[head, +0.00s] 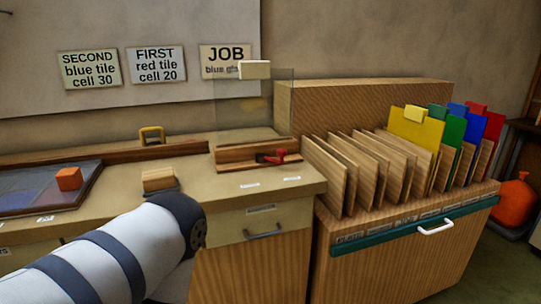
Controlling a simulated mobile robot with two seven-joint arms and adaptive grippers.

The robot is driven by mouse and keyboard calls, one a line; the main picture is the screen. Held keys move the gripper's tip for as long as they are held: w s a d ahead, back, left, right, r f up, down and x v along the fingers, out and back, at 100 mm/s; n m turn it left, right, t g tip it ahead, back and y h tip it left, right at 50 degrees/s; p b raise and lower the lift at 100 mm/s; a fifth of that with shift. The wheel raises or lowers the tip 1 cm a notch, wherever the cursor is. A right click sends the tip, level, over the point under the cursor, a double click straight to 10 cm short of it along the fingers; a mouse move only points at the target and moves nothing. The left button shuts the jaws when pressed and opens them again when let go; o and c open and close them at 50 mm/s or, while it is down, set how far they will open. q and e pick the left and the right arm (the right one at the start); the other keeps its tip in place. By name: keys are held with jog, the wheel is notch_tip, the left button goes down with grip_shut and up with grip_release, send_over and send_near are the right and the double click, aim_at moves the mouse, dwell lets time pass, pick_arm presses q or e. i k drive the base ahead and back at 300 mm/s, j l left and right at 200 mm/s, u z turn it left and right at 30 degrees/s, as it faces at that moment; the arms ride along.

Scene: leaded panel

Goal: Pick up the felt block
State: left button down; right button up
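A small wooden block with a dark grey layer under it (159,181), which looks like the felt block, rests on the worktop (225,192) left of the centre. One of my arms, white with dark bands, reaches in from the lower left in front of the worktop. Its visible end is a joint just below and right of the block, apart from it in the picture. No gripper fingers show, so neither gripper is in view.
An orange cube (69,178) sits on the dark glass panel (30,195) at left. An open rack (375,235) holds boards and coloured sheets at right.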

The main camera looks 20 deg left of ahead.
aim_at(154, 181)
jog(key=u, duration=1.4)
